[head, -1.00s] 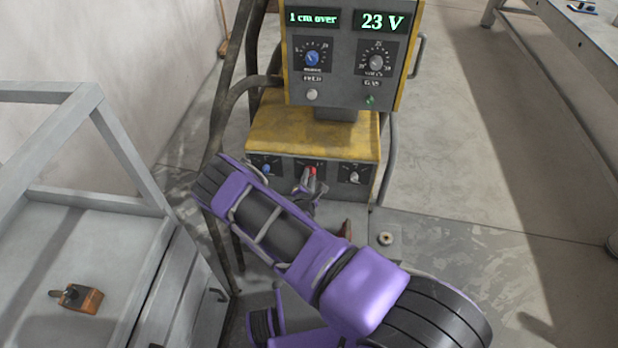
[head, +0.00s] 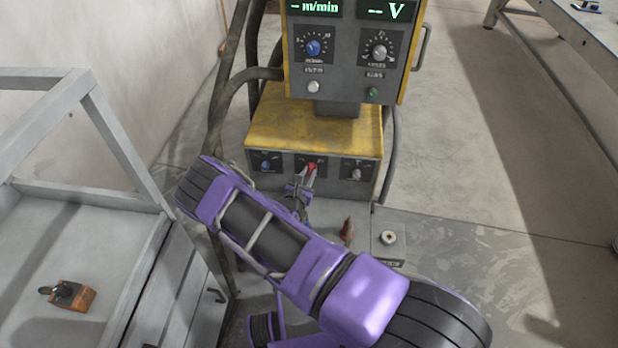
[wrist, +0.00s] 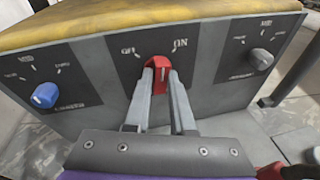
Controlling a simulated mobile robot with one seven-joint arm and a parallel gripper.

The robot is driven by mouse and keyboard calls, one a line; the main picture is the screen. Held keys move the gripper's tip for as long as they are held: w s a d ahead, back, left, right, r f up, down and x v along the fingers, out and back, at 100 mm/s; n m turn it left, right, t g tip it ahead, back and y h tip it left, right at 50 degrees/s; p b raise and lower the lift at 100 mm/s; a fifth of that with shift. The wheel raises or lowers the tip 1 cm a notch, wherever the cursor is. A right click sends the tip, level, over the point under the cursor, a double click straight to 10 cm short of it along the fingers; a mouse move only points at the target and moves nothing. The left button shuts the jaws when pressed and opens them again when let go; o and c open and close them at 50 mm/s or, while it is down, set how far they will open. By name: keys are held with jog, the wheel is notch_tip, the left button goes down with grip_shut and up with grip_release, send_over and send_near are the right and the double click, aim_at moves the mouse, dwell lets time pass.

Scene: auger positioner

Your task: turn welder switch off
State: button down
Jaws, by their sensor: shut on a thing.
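The red switch knob (wrist: 158,62) is on the front panel of the welder's yellow-topped power unit (head: 265,136). OFF is printed at its upper left and ON at its upper right. My gripper (wrist: 160,76) is shut on the red knob, one finger on each side of it. The fingers hide part of the knob, and its exact pointing is hard to tell. In the head view the knob (head: 312,167) shows small above my fingertips. The display box (head: 345,80) above reads dashes with m/min and dashes with V.
A blue knob (wrist: 45,95) is left of the switch and a grey knob (wrist: 261,59) right of it. Thick cables (head: 228,105) run along the welder's left. A grey frame table (head: 100,200) stands at left. Open floor (head: 490,150) lies to the right.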

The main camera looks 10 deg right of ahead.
jog(key=n+h+b, duration=0.1)
jog(key=n+b, duration=0.2)
jog(key=n, duration=0.1)
jog(key=shift+a+f+n+h+b, duration=0.2)
jog(key=shift+f+n+h+b, duration=0.1)
jog(key=shift+f+h+b, duration=0.1)
jog(key=n+t+h+b, duration=0.1)
jog(key=n, duration=0.3)
jog(key=shift+w+r+n+b, duration=0.1)
jog(key=shift+n+b, duration=0.2)
jog(key=shift+b, duration=0.05)
jog(key=c, duration=0.8)
grip_release()
jog(key=shift+o, duration=0.2)
jog(key=p+v, duration=0.1)
jog(key=v, duration=1.6)
jog(key=shift+a, duration=0.2)
